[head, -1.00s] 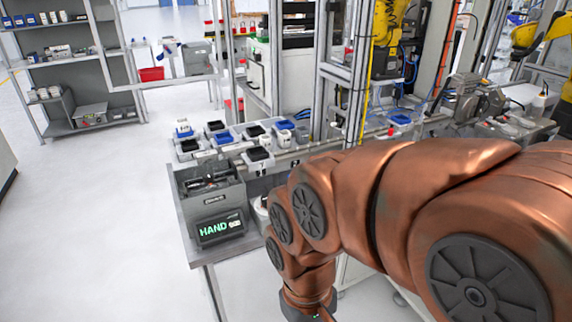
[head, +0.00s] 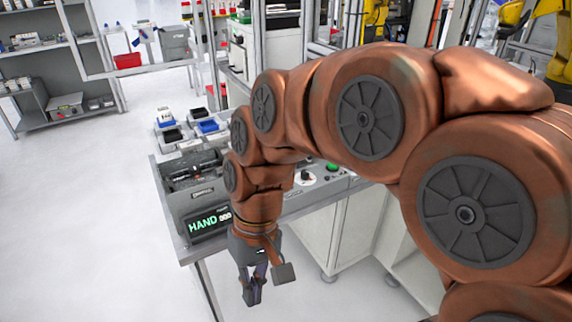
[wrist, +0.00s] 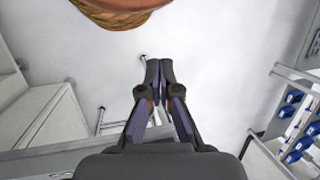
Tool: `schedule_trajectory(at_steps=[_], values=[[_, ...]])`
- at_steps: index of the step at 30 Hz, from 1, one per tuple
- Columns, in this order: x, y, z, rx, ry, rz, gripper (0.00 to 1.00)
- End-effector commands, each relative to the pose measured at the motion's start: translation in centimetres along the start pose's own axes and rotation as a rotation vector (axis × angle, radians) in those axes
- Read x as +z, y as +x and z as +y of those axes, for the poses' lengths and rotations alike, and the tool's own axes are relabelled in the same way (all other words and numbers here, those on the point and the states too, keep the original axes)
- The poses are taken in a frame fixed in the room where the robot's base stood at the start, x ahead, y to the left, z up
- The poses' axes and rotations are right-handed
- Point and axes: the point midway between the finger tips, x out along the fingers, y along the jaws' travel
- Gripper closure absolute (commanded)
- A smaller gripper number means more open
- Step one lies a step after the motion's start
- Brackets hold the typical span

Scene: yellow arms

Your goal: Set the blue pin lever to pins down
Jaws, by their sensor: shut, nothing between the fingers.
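I cannot make out the blue pin lever in either view; my arm hides part of the workbench. My gripper (head: 251,300) points downward in front of the bench's front edge in the head view, over the floor. In the wrist view my gripper (wrist: 158,64) has its dark fingertips together with nothing between them. It touches nothing that I can see.
A grey machine with a green HAND display (head: 210,223) stands on the left end of the bench (head: 179,250). Behind it are trays with a blue bin (head: 208,126). Floor at left is clear.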

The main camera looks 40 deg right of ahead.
Motion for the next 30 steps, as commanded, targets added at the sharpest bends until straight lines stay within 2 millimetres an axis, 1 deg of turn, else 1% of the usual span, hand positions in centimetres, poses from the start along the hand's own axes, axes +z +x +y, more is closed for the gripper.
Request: schedule_trajectory(at_steps=[1,3,8,11,16,20,21,23,26,29,30], values=[[-1.4,-0.3,-0.5,-0.048,0.017,-0.009,1.0],[-3.1,-1.2,-1.3,-0.115,0.035,-0.018,1.0],[-7.2,-3.2,-2.1,-0.269,0.083,-0.027,1.0],[-9.9,-4.6,-1.9,-0.368,0.118,-0.028,1.0],[-14.6,-7.1,-0.3,-0.534,0.184,-0.014,1.0],[-18.1,-8.8,2.1,-0.658,0.24,0.008,1.0],[-19.2,-9.3,3.1,-0.696,0.259,0.018,1.0],[-20.6,-10.1,4.7,-0.753,0.287,0.033,1.0],[-22.9,-11.1,8.0,-0.841,0.335,0.062,1.0],[-24.9,-11.8,11.8,-0.924,0.388,0.1,1.0],[-25.5,-12.1,13.4,-0.957,0.408,0.117,1.0]])
